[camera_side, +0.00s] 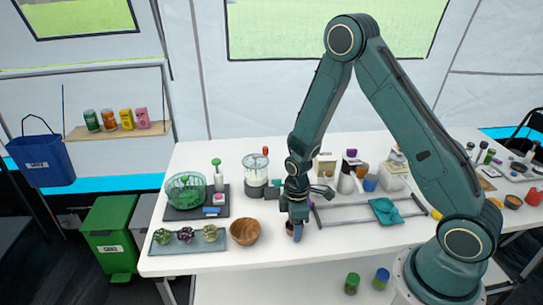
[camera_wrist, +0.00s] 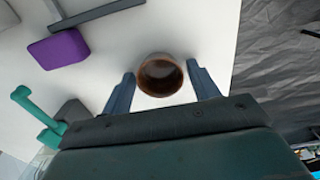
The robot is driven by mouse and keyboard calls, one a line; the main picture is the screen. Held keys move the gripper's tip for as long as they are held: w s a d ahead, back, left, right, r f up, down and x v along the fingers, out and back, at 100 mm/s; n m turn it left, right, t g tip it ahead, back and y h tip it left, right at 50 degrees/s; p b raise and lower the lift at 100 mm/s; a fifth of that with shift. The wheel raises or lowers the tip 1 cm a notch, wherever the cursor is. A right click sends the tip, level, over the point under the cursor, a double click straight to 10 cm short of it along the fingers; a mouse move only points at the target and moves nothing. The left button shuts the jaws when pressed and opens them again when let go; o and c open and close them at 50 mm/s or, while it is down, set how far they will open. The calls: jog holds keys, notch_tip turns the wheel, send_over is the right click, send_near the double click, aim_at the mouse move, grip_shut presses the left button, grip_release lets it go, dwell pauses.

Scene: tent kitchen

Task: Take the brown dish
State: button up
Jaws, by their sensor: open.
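The brown dish (camera_wrist: 160,76) is small and round, with a dark inside, and stands upright on the white table. In the wrist view it lies between the two fingertips of my gripper (camera_wrist: 161,72), with a gap showing on each side. My gripper is open and points down at the table. In the side view my gripper (camera_side: 294,230) is low over the front part of the table, and its fingers hide most or all of the dish. A larger wooden bowl (camera_side: 245,231) stands apart to the left of my gripper.
A purple block (camera_wrist: 60,49) and a dark bar (camera_wrist: 97,13) lie nearby. A teal cloth-like item (camera_side: 385,210) lies to the right. A glass tray with small plants (camera_side: 160,236) and a green bowl (camera_side: 186,190) are at left. The table's front edge is close.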

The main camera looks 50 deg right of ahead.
jog(key=c, duration=0.5)
jog(key=shift+c, duration=0.3)
jog(key=shift+r, duration=0.1)
notch_tip(320, 180, up, 9)
dwell(0.6)
